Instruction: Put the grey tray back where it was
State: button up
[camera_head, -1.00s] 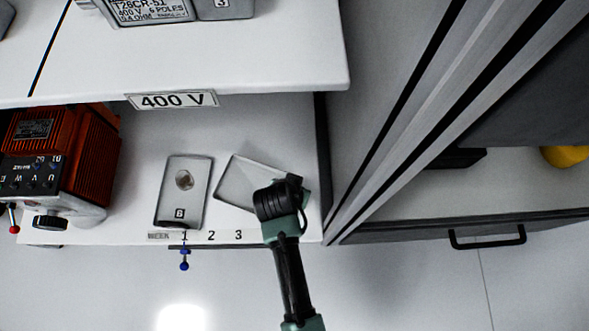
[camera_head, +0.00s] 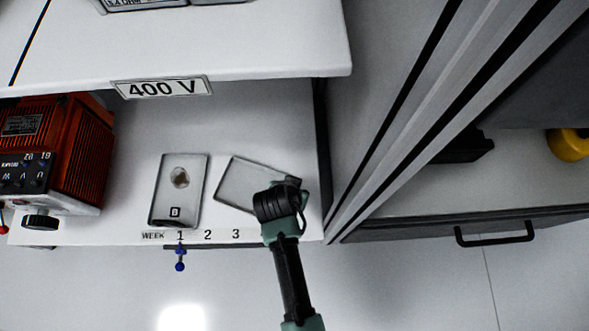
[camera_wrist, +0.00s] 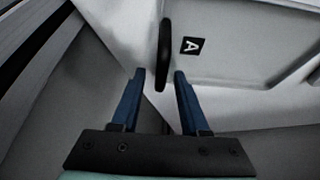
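Two shallow grey trays lie on the lower shelf. The tray marked B (camera_head: 192,198), with a brownish round item in it, lies nearly straight above label 1. The other tray (camera_head: 240,180) lies turned at an angle to its right, above label 3, and looks empty. In the wrist view this tray (camera_wrist: 240,50) carries a black A tag (camera_wrist: 192,46) and a dark handle (camera_wrist: 164,55). My gripper (camera_wrist: 160,74) is open, with the handle's near end between its fingertips and gaps on both sides. In the head view my wrist (camera_head: 278,203) hides the tray's near right corner.
The shelf (camera_head: 130,215) has a side wall (camera_head: 322,150) close to the right of the angled tray. An orange machine (camera_head: 65,145) stands at the left. An upper shelf marked 400 V (camera_head: 162,87) overhangs the back. A blue-knobbed pin (camera_head: 180,266) hangs below label 1.

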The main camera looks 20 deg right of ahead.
jog(key=p+v, duration=0.8)
jog(key=v, duration=0.4)
jog(key=shift+s, duration=0.1)
dwell(0.4)
